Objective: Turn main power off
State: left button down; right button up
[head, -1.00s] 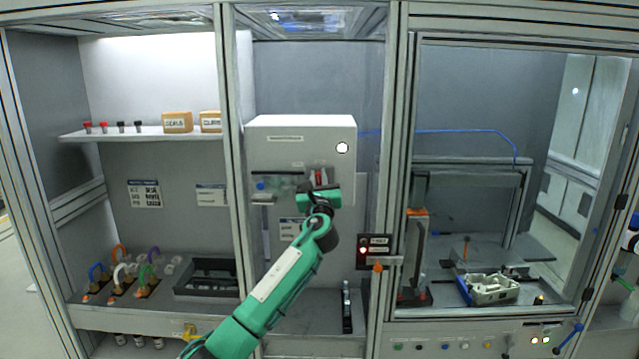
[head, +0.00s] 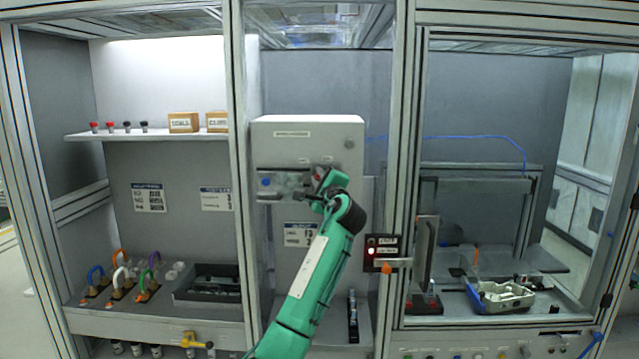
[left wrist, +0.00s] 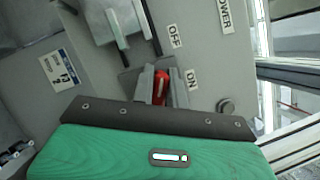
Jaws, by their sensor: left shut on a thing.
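The grey power box (head: 280,146) hangs in the middle bay. Its red switch handle (head: 319,173) is on the front face, and the handle also shows in the left wrist view (left wrist: 160,88). My left gripper (head: 317,186) is at the handle, with its fingers shut on either side of it. In the left wrist view the OFF label (left wrist: 174,36) and ON label (left wrist: 192,78) are beside the fingers. The handle is partly covered, and I cannot tell which label it points to. The round lamp (head: 349,145) on the box looks dark grey. My right gripper is out of view.
A frame post (head: 398,140) stands right of the box. A small panel with a red light (head: 372,252) is below right. A shelf with boxes (head: 183,122) is at left.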

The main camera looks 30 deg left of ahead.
pick_arm(q)
jog(key=n, duration=0.1)
jog(key=f+n+g, duration=0.1)
jog(key=n, duration=0.1)
jog(key=n+h+b, duration=0.1)
jog(key=shift+w+f+n+g, duration=0.1)
jog(key=shift+f+n+g, duration=0.2)
jog(key=shift+n+g, duration=0.1)
jog(key=shift+d+n, duration=0.1)
jog(key=shift+n, duration=0.2)
jog(key=shift+h, duration=0.3)
jog(key=shift+r, duration=0.1)
